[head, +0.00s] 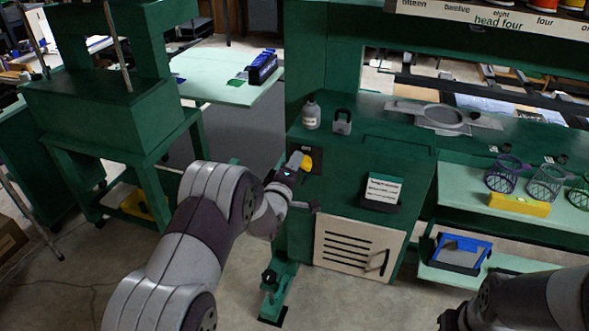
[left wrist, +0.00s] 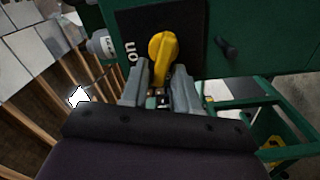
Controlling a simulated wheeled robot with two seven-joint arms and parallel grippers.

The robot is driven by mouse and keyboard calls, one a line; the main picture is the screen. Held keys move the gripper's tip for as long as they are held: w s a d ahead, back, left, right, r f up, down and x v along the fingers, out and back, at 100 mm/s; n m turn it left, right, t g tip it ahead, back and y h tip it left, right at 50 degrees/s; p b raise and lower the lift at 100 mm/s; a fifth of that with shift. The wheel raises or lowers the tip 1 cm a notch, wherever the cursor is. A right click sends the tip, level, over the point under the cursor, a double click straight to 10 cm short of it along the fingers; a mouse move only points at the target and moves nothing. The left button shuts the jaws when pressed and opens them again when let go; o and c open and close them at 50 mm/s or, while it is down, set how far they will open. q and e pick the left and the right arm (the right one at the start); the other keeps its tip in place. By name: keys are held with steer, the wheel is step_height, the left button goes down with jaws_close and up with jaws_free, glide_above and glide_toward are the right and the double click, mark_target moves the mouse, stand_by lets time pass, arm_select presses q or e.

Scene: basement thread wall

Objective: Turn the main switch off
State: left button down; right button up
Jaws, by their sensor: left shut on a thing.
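The main switch is a yellow rotary handle (left wrist: 163,47) on a black plate (left wrist: 195,30) on the green machine's side. It also shows in the head view as a yellow patch (head: 307,163), mostly hidden by my gripper. White letters reading "ON" stand beside the handle in the left wrist view. My left gripper (left wrist: 160,78) is at the switch, its two grey fingers on either side of the handle's narrow end, shut on it. In the head view my left gripper (head: 296,162) reaches the machine's side. My right gripper (head: 455,318) is dark at the lower right, its fingers unclear.
A grey bottle (head: 311,115) and a padlock (head: 342,122) stand on the green top above the switch. A label stand (head: 382,191) and a vented door (head: 357,244) are to the right. Wire baskets (head: 545,182) stand on a shelf. The floor below is mostly clear.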

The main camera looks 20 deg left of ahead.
arm_select(q)
steer(key=shift+s+f+n+b, duration=0.1)
steer(key=shift+f+n+b, duration=0.25)
steer(key=shift+n, duration=0.45)
steer(key=shift+f+n+b, duration=0.25)
steer(key=shift+n+b, duration=0.1)
steer(key=shift+n, duration=0.75)
steer(key=c, duration=1.3)
jaws_free()
steer(key=shift+o, duration=1)
steer(key=shift+d+r, duration=0.1)
steer(key=shift+d, duration=0.05)
steer(key=shift+r, duration=0.1)
